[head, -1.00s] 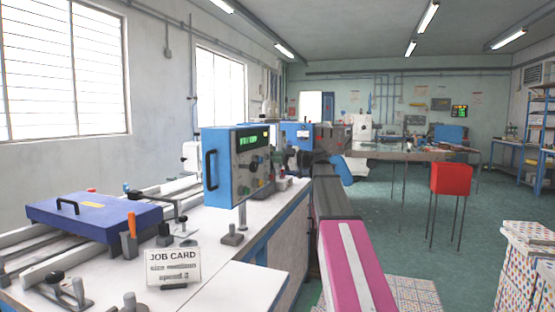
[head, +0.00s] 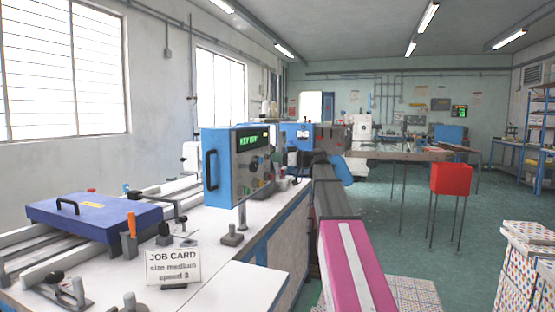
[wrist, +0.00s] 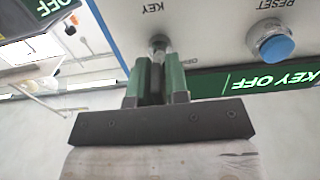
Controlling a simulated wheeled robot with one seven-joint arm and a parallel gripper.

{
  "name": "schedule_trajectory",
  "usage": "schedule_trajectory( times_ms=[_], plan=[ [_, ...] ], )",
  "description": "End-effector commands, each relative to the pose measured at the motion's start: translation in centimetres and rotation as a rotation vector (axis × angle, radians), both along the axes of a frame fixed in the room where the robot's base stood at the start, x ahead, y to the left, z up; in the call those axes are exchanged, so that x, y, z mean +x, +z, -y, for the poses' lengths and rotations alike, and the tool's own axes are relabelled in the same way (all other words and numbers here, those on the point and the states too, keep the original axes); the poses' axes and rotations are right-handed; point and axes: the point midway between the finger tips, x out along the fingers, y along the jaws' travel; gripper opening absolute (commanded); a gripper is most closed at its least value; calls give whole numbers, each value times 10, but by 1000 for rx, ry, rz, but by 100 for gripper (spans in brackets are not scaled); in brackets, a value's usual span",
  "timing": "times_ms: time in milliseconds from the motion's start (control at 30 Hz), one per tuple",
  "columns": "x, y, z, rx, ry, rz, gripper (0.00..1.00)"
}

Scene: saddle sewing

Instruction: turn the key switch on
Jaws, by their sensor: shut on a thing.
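The key switch (wrist: 159,42) shows in the wrist view as a small round metal part under the inverted label KEY, on the light panel of the control box. My gripper (wrist: 159,68) has its two green fingers shut on the key, right at the switch; the fingers hide most of the key. The green display (wrist: 270,78) beside it reads KEY OFF. In the head view the blue control box (head: 235,165) stands on the bench with its lit display at the top; the switch is too small to make out there.
A blue RESET button (wrist: 276,47) sits beside the key switch, close to my fingers. A job card (head: 173,268) reading size medium, speed 3 stands on the white bench (head: 240,285). A blue-lidded unit (head: 95,215) lies at the left.

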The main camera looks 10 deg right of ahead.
Motion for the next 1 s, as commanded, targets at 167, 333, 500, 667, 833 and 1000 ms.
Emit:
schedule_trajectory(
  times_ms=[167,333,500,667,833,1000],
  plan=[
    [0,0,0,83,0,-145,0],
    [0,-1,0,163,0,-285,0],
    [0,-1,0,239,0,-416,0],
    [0,-1,0,301,0,-523,0],
    [0,-1,0,351,0,-609,0],
    [0,-1,0,382,0,-665,0]
  ],
)
